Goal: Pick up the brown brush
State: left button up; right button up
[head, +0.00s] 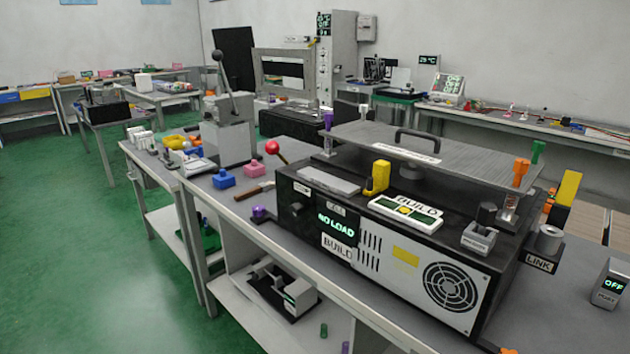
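A brown, thin-handled object (254,191), which looks like the brown brush, lies flat on the grey workbench (222,204). It is near the bench's front edge, just left of the large black machine. Its right end lies close to the machine's left side. It is small in the picture, so its bristles cannot be made out clearly. Neither of my grippers shows in the head view.
A purple knob (259,212) is in front. Green floor (90,270) is open at left.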

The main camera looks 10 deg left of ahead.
aim_at(262, 187)
jog(key=i+j+z, duration=0.1)
jog(key=j, duration=0.3)
jog(key=i+j, duration=0.25)
jog(key=j, duration=0.15)
jog(key=i+j+z, duration=0.15)
jog(key=j, duration=0.25)
